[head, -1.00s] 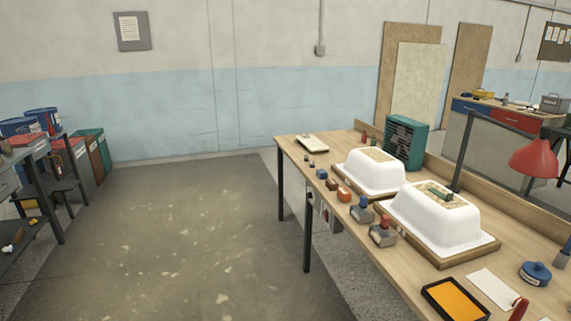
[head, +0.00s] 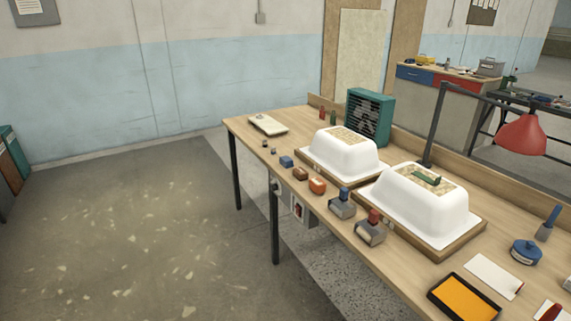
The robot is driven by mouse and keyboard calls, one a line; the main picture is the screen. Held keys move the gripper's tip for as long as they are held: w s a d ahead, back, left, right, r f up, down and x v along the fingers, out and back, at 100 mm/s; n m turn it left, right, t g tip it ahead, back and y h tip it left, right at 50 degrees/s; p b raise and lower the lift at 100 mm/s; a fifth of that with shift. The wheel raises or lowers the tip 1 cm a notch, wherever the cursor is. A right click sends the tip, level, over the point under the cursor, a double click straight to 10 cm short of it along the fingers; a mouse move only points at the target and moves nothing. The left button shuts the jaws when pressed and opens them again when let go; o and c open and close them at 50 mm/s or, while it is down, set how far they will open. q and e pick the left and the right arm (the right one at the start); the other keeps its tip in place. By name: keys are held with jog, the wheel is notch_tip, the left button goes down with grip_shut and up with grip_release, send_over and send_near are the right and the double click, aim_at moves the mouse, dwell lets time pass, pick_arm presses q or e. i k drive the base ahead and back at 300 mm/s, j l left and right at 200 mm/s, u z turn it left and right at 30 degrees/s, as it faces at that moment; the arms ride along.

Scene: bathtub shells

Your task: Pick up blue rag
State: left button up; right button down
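I cannot make out a blue rag in the head view. The wooden workbench (head: 240,132) runs from the middle to the lower right. A small blue block-like item (head: 287,161) lies near its front edge, too small to identify for sure. A round blue lidded tin (head: 526,252) sits at the right, with a blue-handled tool (head: 547,223) beyond it. Two white upturned bathtub shells (head: 345,156) (head: 425,210) rest on wooden boards on the bench. Neither of my grippers is in view.
A teal fan box (head: 368,117) stands at the bench's back and a red lamp (head: 523,135) overhangs its right side. Hand tools (head: 341,203) and an orange tray (head: 464,298) line the front. The floor (head: 130,235) left of the bench is clear.

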aim_at(287, 162)
jog(key=i+j, duration=0.35)
jog(key=i+j+z, duration=0.15)
jog(key=i+j, duration=0.15)
jog(key=i, duration=0.25)
